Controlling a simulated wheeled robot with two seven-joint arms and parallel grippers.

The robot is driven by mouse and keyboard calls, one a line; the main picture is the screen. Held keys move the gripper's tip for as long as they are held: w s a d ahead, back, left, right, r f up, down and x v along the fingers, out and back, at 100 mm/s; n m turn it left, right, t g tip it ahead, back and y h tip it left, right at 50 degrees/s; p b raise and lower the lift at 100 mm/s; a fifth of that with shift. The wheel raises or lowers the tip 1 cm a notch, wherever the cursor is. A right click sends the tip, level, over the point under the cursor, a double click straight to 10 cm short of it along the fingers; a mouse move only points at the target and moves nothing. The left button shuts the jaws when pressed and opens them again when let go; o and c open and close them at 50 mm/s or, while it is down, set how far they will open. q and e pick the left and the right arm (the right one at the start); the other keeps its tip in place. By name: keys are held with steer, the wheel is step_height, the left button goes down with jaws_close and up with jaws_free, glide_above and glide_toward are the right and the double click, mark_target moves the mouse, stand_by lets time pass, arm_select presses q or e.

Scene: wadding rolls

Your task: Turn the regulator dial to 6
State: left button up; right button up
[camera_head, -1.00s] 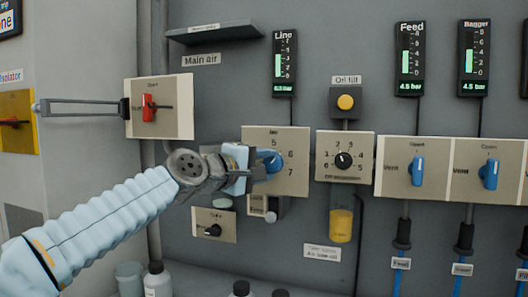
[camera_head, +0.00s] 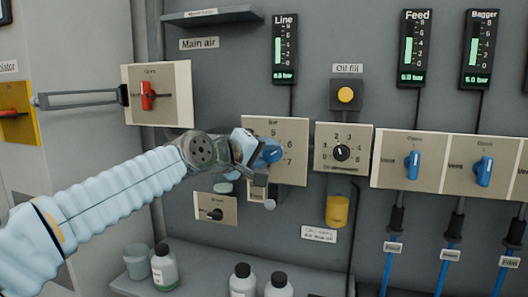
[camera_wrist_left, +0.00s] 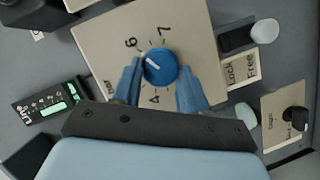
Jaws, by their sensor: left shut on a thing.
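The blue regulator dial (camera_wrist_left: 160,67) sits on a beige plate (camera_head: 290,125) marked with numbers. My left gripper (camera_head: 258,153) is shut on the dial from the front left. In the left wrist view the fingers (camera_wrist_left: 158,88) stand on either side of the knob. The dial's white pointer line aims to the upper left there, roughly toward the 6, perhaps slightly on the 5 side. The 5 is hard to make out in that view. My right gripper is not in view.
The oil fill selector (camera_head: 341,153) is close right of the regulator plate. A red-handled switch (camera_head: 147,95) is at the left, above my arm. A black knob (camera_head: 215,214) and a lock tab (camera_wrist_left: 240,70) are close below. Bottles (camera_head: 164,268) stand on a low shelf.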

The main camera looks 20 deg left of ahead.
arm_select(q)
steer(key=shift+f, duration=0.1)
steer(key=o, duration=1.1)
steer(key=shift+c, duration=0.2)
steer(key=b+v, duration=0.2)
steer(key=v, duration=1.1)
steer(key=shift+s+b, duration=0.35)
steer(key=shift+s, duration=0.05)
steer(key=shift+a, duration=0.1)
